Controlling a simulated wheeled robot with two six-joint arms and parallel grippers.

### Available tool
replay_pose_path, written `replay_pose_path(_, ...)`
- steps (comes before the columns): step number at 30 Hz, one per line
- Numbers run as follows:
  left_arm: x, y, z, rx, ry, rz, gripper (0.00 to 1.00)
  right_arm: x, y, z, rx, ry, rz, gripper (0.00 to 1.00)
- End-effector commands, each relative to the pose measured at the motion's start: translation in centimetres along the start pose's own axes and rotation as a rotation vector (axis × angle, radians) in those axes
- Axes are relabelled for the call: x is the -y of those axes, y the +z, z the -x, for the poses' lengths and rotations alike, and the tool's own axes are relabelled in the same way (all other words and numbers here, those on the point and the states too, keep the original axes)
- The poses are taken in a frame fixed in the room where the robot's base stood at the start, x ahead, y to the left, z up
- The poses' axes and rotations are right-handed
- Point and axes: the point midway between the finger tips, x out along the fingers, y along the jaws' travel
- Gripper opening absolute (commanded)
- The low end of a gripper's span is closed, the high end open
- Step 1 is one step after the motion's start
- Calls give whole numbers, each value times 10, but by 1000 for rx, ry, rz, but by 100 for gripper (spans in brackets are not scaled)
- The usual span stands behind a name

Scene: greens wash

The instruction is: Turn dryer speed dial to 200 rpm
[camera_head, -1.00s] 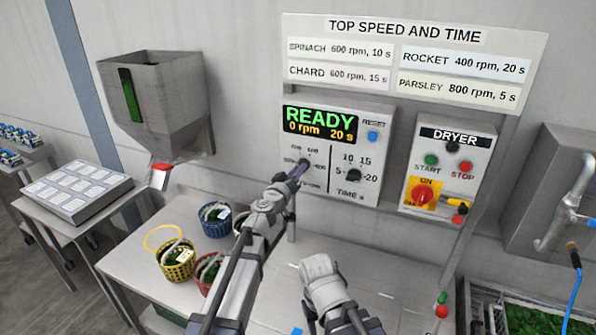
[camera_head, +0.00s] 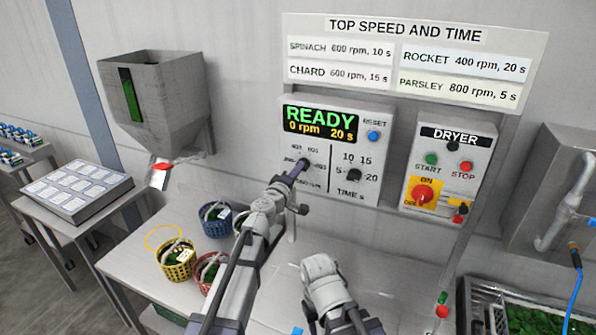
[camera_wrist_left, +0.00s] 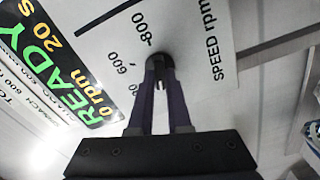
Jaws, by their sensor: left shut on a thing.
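The speed dial (camera_wrist_left: 160,62) is a small black knob on the white control panel (camera_wrist_left: 205,25). In the left wrist view it sits between the fingertips of my left gripper (camera_wrist_left: 160,78), which is shut on it. The "600" and "800" marks show beside it; its pointer is hidden. In the head view my left gripper (camera_head: 300,169) reaches to the panel and covers part of the dial scale. The display (camera_head: 320,125) reads READY, 0 rpm, 20 s. My right arm shows at the bottom middle; its gripper is not visible.
The time dial (camera_head: 353,174) is just right of the gripper, with the blue reset button (camera_head: 373,136) above. The dryer box (camera_head: 449,168) hangs further right.

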Motion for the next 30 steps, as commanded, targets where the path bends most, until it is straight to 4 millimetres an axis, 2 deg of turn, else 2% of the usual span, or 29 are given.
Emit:
replay_pose_path(13,1,0,0,-1,0,267,0,0,0,-1,0,0,0,50)
replay_pose_path(30,2,0,1,-1,0,333,0,0,0,-1,0,0,0,50)
